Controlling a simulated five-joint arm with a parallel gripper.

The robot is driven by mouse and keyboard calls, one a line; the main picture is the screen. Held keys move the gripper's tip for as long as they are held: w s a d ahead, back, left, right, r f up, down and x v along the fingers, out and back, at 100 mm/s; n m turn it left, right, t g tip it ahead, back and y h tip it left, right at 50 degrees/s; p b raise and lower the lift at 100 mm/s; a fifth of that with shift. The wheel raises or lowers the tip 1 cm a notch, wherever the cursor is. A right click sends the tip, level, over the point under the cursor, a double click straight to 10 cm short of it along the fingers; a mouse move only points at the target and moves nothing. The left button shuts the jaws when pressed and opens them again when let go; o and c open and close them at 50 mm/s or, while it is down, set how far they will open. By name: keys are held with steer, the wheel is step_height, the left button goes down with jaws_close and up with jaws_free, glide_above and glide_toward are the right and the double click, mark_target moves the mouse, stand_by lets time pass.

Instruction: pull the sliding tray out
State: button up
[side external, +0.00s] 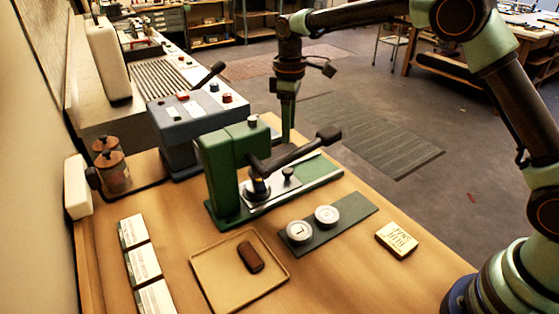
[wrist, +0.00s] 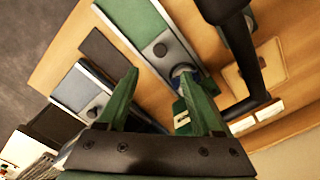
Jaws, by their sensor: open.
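The sliding tray (side external: 272,191) is a silver plate in the green press (side external: 228,172). It carries a black knob (side external: 288,174) and a round die (side external: 257,188). In the wrist view the tray (wrist: 172,45) and its knob (wrist: 160,49) lie just beyond my fingertips. My gripper (side external: 287,140) points down behind the press and its lever, apart from the knob. In the wrist view my gripper (wrist: 161,73) has its fingers spread with nothing held. A second plate with a black knob (wrist: 92,112) shows on a blue-grey base beside my left finger.
The press's black lever (side external: 300,150) reaches over the tray. A blue-grey machine (side external: 190,130) stands at the back left. In front lie a dark mat (side external: 350,213) with two round tins, a yellow box (side external: 396,240), and a shallow tan tray (side external: 215,290) with a brown block.

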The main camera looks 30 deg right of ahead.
mark_target(288, 170)
step_height(288, 170, down, 12)
steer(key=shift+f, duration=0.1)
stand_by(0.4)
jaws_close()
stand_by(1.4)
